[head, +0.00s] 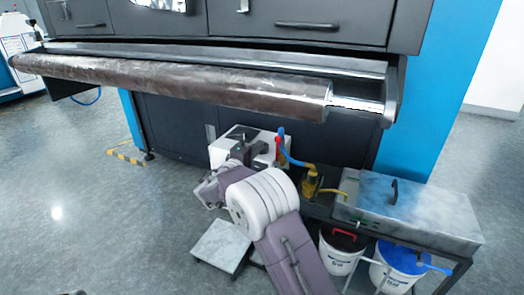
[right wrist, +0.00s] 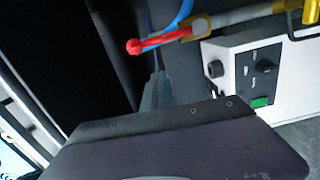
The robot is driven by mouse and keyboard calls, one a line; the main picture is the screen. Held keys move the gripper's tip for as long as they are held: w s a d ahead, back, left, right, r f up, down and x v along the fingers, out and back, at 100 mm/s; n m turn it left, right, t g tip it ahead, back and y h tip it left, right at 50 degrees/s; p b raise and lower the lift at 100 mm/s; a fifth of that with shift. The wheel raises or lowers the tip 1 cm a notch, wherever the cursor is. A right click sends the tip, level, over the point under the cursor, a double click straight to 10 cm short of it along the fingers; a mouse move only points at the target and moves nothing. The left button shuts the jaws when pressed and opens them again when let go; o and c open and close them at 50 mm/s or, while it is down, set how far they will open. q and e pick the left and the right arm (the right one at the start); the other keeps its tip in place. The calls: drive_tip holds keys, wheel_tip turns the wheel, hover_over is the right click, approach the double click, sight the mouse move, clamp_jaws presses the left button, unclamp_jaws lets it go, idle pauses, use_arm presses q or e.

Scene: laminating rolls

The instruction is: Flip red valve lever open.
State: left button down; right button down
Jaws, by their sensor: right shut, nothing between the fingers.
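The red valve lever (right wrist: 162,42) shows in the right wrist view, with a rounded red end at its left and a yellow fitting (right wrist: 202,26) at its right. In the head view the red lever (head: 278,147) is small and stands near a blue hose (head: 283,133), beside a white box (head: 262,152). My right gripper (right wrist: 157,78) is shut and empty, its fingertips just below the lever in the picture; I cannot tell whether they touch it. In the head view my right gripper (head: 238,143) is in front of the white box, partly hidden by my wrist. My left gripper is out of view.
A long dark roll (head: 170,84) spans the machine above my arm. At the right, a metal box (head: 420,208) sits on a low bench, with white buckets (head: 338,262) below. A yellow fitting (head: 310,185) stands right of the lever. Open floor (head: 80,200) lies left.

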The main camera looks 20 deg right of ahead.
drive_tip(key=p+v, duration=0.3)
drive_tip(key=v, duration=0.7)
